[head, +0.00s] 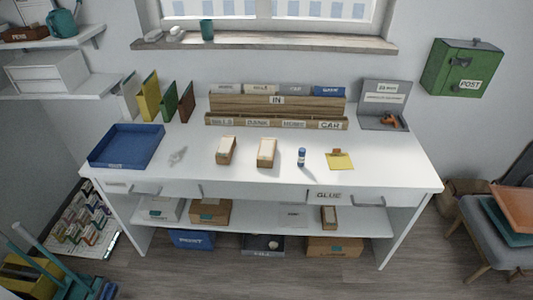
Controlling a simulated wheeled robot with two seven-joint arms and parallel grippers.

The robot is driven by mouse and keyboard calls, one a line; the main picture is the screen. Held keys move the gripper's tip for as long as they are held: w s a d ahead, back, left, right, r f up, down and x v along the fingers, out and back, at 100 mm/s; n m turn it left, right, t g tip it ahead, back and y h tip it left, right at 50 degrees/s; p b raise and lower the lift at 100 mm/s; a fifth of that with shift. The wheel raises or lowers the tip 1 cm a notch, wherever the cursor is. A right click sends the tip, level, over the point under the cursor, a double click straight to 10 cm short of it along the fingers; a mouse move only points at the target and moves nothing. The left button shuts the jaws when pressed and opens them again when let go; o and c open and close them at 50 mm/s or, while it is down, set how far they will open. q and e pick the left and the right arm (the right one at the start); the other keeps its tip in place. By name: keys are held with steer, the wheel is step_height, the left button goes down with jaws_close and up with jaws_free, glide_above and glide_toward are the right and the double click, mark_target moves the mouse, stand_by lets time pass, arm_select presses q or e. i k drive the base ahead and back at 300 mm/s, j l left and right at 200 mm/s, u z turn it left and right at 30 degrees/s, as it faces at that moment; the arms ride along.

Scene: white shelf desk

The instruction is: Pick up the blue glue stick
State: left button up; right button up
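The blue glue stick (301,157) stands upright on the white desk (365,178), right of the middle and toward the front. It is small, with a blue body and a paler band. A box with a pale top (267,152) stands to its left, and a yellow note pad (340,161) lies to its right. Nothing touches the glue stick or covers it. Neither of my grippers shows in the head view.
A blue tray (126,146) sits at the desk's left end. A grey stand (383,105) is at back right. A drawer marked GLUE (335,196) is below the desktop. Desktop around the glue stick is clear.

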mark_target(301, 157)
steer(key=i+j, duration=0.15)
steer(key=i, duration=0.4)
steer(key=i+j, duration=0.15)
steer(key=i, duration=0.35)
steer(key=z, duration=0.05)
